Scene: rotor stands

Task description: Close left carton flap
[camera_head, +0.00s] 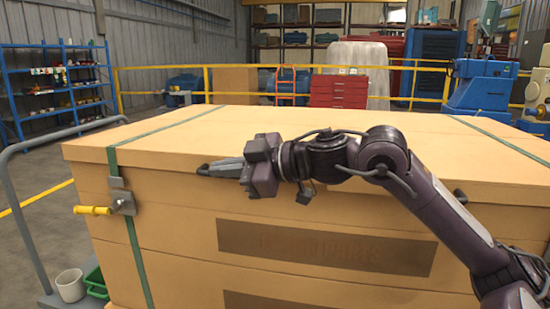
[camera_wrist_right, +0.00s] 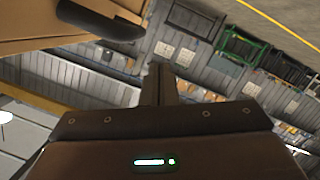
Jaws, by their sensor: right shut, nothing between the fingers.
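A large tan carton (camera_head: 300,200) fills the middle of the head view, its top lying flat. I cannot make out a separate raised flap. A green strap (camera_head: 133,250) with a metal latch and yellow handle (camera_head: 92,210) runs down its front left. My right gripper (camera_head: 213,168) is in front of the carton's upper front edge, pointing left, shut and empty. Its closed fingers also show in the right wrist view (camera_wrist_right: 160,82), with a tan carton part (camera_wrist_right: 40,25) and a dark rounded piece (camera_wrist_right: 100,20) at upper left. Whether the fingers touch the carton is unclear. My left gripper is not in view.
A grey cart rail (camera_head: 25,225) stands left of the carton. A white cup (camera_head: 70,286) and a green bin (camera_head: 96,282) sit low at front left. Behind are a yellow railing (camera_head: 160,66), a red tool chest (camera_head: 338,92) and blue shelves (camera_head: 60,85).

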